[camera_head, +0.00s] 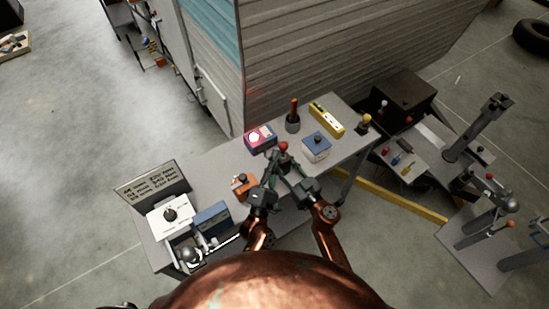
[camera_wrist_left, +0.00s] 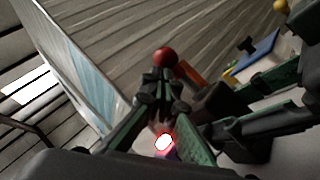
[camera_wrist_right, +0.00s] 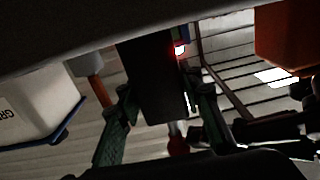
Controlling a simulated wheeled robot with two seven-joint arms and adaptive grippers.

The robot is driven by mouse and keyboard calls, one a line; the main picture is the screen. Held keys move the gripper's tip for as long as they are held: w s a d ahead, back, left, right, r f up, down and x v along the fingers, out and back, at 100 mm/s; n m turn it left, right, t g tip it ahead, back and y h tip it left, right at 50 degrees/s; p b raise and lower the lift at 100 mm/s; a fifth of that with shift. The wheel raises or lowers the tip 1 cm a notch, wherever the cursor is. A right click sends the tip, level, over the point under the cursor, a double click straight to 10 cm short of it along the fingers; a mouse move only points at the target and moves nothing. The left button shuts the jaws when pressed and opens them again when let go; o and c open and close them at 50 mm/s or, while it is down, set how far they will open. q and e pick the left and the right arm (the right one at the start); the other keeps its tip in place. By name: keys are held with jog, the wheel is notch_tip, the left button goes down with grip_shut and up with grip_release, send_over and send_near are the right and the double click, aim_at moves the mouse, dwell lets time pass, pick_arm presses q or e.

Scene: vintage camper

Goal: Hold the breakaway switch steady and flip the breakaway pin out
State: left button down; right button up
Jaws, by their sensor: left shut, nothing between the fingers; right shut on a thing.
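The breakaway switch looks like a dark block (camera_wrist_right: 150,85). In the right wrist view it sits between the fingers of my right gripper (camera_wrist_right: 155,120), which is shut on it. A red ball, seemingly the end of the breakaway pin (camera_head: 283,146), shows at the meeting fingertips in the head view. It also shows in the left wrist view (camera_wrist_left: 165,58), just beyond the tips of my left gripper (camera_wrist_left: 161,88). My left gripper is shut and empty, close to the ball. I cannot tell whether it touches. The pin's shaft and its seat are hidden by the fingers.
A purple box with a glowing lamp (camera_head: 262,137) stands behind the grippers. A white box with a blue lid (camera_head: 315,147), a red-handled dark holder (camera_head: 293,118) and a yellow strip (camera_head: 326,118) stand right of it. An orange piece (camera_head: 240,188) lies close left.

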pick_arm(q)
jog(key=shift+d+r, duration=0.25)
jog(key=shift+r, duration=0.4)
pick_arm(e)
jog(key=shift+s+a+f, duration=0.1)
pick_arm(q)
jog(key=v, duration=2)
jog(key=shift+a+f, duration=0.1)
jog(key=shift+f, duration=0.15)
pick_arm(e)
jog(key=o, duration=1.4)
jog(key=shift+c, duration=0.2)
